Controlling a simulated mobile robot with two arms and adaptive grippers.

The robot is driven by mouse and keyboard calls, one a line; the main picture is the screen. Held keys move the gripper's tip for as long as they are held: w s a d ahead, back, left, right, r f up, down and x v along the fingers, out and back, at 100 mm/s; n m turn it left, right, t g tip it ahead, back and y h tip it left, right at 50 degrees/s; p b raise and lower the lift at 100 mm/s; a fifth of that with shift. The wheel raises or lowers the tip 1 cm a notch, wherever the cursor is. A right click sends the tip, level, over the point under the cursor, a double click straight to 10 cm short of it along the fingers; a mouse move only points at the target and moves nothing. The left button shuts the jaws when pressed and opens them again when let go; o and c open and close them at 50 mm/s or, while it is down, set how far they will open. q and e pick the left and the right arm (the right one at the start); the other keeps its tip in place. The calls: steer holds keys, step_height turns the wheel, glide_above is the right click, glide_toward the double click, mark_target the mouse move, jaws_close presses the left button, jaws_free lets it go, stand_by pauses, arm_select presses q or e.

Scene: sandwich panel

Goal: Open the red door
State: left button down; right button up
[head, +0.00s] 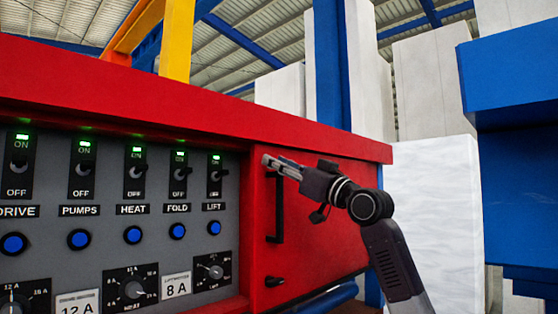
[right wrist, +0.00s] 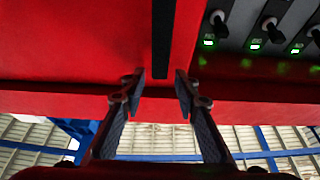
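The red door (head: 325,225) is at the right end of the red panel and looks shut. A black vertical bar handle (head: 279,215) is on its left side, with a small black latch or knob (head: 275,282) below. My right gripper (head: 270,161) is in front of the handle's upper end and partly hides it. In the right wrist view the right gripper (right wrist: 160,88) has its two fingers apart with nothing held. The handle (right wrist: 161,40) lines up with the gap between them; I cannot tell whether they touch it. My left gripper is not in view.
Left of the door is a grey control panel with several lit switches (head: 136,170), blue buttons (head: 133,235) and dials (head: 132,289). A red ledge (head: 200,110) overhangs the door top. A blue structure (head: 515,80) stands at the right, with white blocks (head: 440,85) behind.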

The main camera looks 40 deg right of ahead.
steer(key=shift+r, duration=0.5)
stand_by(0.3)
